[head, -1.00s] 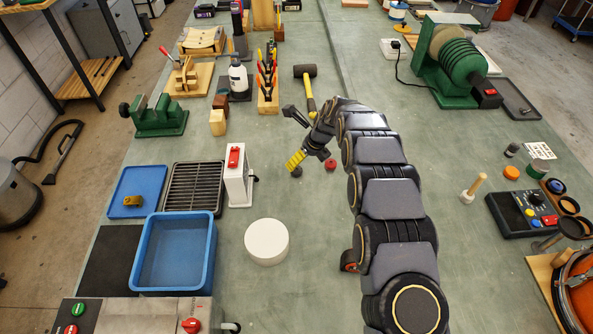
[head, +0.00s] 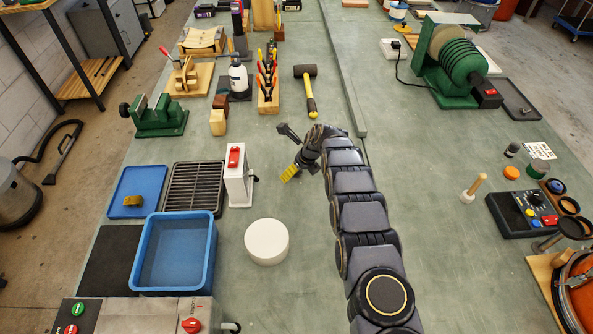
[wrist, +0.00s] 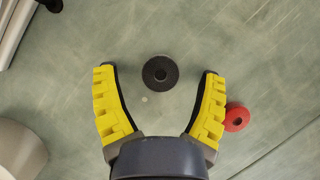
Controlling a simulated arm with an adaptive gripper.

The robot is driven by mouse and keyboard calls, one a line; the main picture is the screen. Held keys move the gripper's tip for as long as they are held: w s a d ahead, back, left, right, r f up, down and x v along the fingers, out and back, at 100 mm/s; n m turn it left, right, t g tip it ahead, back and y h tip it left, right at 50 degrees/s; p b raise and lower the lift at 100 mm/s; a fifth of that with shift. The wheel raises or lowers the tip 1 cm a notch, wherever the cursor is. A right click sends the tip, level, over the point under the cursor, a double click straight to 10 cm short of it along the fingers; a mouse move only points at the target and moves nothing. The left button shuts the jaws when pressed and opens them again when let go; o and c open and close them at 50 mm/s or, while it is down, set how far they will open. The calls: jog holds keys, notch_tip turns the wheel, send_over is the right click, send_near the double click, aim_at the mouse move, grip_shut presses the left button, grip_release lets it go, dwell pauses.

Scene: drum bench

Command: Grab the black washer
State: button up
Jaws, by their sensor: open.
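The black washer (wrist: 161,73) is a dark disc with a small centre hole, lying flat on the green bench. In the wrist view it sits between the tips of my gripper's two yellow-padded fingers (wrist: 158,76), with clear space on both sides. The gripper is open and touches nothing that I can see. In the head view my gripper (head: 290,173) points down over the bench, and the black washer is hidden there. How high the fingers are above the bench is hard to tell.
A red washer (wrist: 237,118) lies just outside the right finger. A white round block (head: 266,242) and a white box with a red switch (head: 238,178) stand nearby on the left. A mallet (head: 308,90) lies behind.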

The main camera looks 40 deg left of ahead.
jog(key=c, duration=0.8)
jog(key=shift+o, duration=0.2)
jog(key=shift+r, duration=0.15)
